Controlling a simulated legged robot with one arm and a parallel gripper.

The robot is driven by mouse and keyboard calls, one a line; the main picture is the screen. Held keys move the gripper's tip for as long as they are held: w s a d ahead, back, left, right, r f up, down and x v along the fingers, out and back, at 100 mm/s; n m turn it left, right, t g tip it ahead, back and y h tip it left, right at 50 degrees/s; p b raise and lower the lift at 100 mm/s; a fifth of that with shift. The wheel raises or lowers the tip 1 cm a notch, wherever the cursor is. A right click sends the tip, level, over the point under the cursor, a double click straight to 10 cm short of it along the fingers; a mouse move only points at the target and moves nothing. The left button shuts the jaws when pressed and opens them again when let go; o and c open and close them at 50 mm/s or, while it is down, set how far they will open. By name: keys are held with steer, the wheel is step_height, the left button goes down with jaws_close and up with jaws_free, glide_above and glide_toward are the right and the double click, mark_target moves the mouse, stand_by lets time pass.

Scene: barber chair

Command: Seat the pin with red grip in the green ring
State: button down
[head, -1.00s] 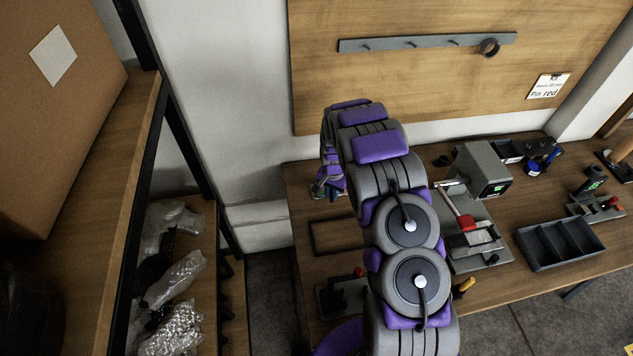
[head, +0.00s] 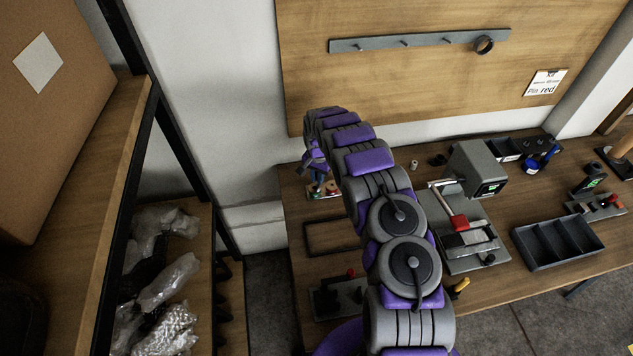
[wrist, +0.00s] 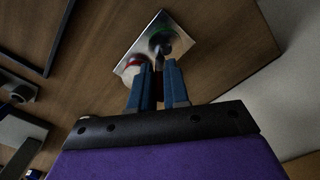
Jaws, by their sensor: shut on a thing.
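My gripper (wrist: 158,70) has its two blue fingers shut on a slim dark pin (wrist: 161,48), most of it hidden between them. I cannot make out a red grip on it. Beyond the fingertips is a shiny metal plate (wrist: 142,46) on the wooden bench. A green ring (wrist: 161,29) lies on the plate, just past the pin's end; I cannot tell if the pin is in it. A white round part with a red band (wrist: 131,68) is left of the fingers. In the head view my gripper (head: 318,178) is low over this plate at the bench's back left.
A grey machine with a red handle (head: 459,222) and a dark divided tray (head: 515,238) stand right. A pegged rail (head: 375,44) is on the wall board.

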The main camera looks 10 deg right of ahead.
mark_target(312, 189)
steer(key=f, duration=0.1)
steer(key=s+a+f, duration=0.1)
steer(key=shift+f, duration=0.35)
steer(key=shift+a+f, duration=0.2)
steer(key=shift+a, duration=0.15)
steer(key=shift+w+a+f, duration=0.2)
steer(key=shift+w+f, duration=0.05)
steer(key=shift+f, duration=0.05)
steer(key=c, duration=1.4)
jaws_free()
steer(key=shift+w+r, duration=0.1)
steer(key=shift+o, duration=1.3)
steer(key=shift+w+d+r, duration=0.1)
steer(key=shift+d, duration=0.05)
steer(key=shift+o, duration=0.2)
steer(key=shift+d+r, duration=0.25)
steer(key=shift+d, duration=0.15)
